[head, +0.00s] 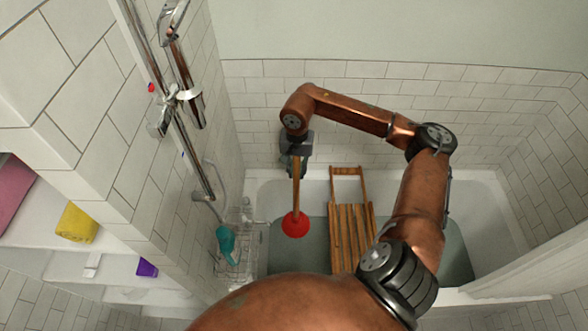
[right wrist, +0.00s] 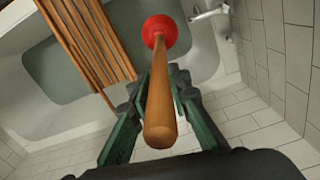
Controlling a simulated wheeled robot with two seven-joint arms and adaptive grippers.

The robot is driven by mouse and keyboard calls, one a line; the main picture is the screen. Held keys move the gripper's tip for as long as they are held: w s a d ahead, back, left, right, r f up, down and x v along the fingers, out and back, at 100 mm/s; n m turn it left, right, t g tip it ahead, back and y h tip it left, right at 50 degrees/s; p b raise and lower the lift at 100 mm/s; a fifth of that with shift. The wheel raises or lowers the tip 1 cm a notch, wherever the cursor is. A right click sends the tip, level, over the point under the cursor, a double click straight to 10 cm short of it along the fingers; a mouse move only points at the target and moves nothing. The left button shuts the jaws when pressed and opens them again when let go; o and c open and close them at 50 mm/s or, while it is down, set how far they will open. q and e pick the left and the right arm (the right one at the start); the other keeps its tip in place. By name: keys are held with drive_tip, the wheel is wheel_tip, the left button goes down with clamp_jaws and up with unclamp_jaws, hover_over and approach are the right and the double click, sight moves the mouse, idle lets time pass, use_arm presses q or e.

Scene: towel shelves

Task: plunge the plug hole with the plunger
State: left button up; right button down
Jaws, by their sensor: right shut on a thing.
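My right gripper (head: 294,160) reaches over the tub in the head view and is shut on the wooden handle of the plunger (head: 295,224). The plunger hangs with its red cup down, over the left end of the bathtub (head: 485,215). In the right wrist view the handle (right wrist: 160,110) runs between the fingers of the gripper (right wrist: 158,115), with the red cup (right wrist: 160,31) at its far end. The plug hole is not visible; the cup may cover it. I cannot tell whether the cup touches the tub floor. My left gripper is not in view.
A slatted wooden bath rack (head: 350,225) lies across the tub, right of the plunger. A wire basket (head: 236,262) with a teal bottle (head: 225,240) is at the tub's left end. A shower rail (head: 182,100) runs along the left wall. Shelves at left hold a yellow towel (head: 77,223).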

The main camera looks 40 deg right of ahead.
drive_tip(key=shift+f, duration=0.4)
wheel_tip(320, 180, down, 40)
drive_tip(key=b, duration=1.8)
drive_tip(key=shift+f, duration=0.15)
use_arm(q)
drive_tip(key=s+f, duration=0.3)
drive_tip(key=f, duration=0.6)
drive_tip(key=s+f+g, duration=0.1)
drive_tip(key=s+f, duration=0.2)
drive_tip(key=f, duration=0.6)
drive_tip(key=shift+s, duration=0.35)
use_arm(e)
drive_tip(key=shift+f, duration=0.6)
drive_tip(key=c, duration=2.4)
unclamp_jaws()
clamp_jaws()
